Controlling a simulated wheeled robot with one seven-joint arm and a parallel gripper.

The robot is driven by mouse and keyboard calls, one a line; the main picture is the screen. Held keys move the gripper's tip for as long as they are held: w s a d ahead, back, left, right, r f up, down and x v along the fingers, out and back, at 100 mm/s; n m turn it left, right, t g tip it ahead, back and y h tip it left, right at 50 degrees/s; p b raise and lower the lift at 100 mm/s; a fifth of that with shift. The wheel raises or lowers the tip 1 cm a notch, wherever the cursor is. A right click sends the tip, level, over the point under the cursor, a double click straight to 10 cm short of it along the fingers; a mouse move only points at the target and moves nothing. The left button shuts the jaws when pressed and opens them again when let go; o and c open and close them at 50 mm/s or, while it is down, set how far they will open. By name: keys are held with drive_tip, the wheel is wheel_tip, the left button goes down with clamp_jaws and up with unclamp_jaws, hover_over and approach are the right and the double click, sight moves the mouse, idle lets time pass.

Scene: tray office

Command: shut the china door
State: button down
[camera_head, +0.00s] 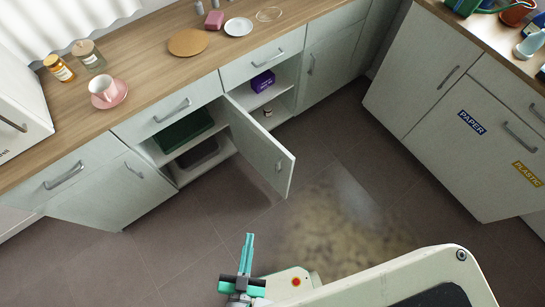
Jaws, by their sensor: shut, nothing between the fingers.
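One white cupboard door (262,148) stands wide open from the base cabinets along the wall, reaching out over the floor. Its handle (279,166) is near the free edge. I see no label on it, so I cannot tell by name that it is the china door. Beside it the shelves lie open, with a dark green tray (185,129) and a dark tray (198,153) to the left. My gripper (249,238) is at the bottom centre, its teal fingers together and empty. It is below and left of the door's free edge in the picture, apart from it.
A purple box (263,81) and a small jar (267,111) stand on open shelves right of the door. Cabinets labelled PAPER (472,122) and PLASTIC (527,173) stand at right. The floor (180,245) between is clear.

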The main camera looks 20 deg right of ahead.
drive_tip(key=w+a+f+m+g+h, duration=0.1)
drive_tip(key=w+a+f+m+h, duration=0.15)
drive_tip(key=w+f, duration=0.25)
drive_tip(key=m+g+h, duration=0.5)
drive_tip(key=g+h, duration=0.1)
drive_tip(key=h, duration=0.2)
approach(281, 152)
drive_tip(key=x, duration=0.6)
drive_tip(key=shift+d+f, duration=0.1)
drive_tip(key=shift+w, duration=0.1)
drive_tip(key=shift+d+t+y, duration=0.15)
drive_tip(key=shift+t+y, duration=0.1)
drive_tip(key=shift+t, duration=0.15)
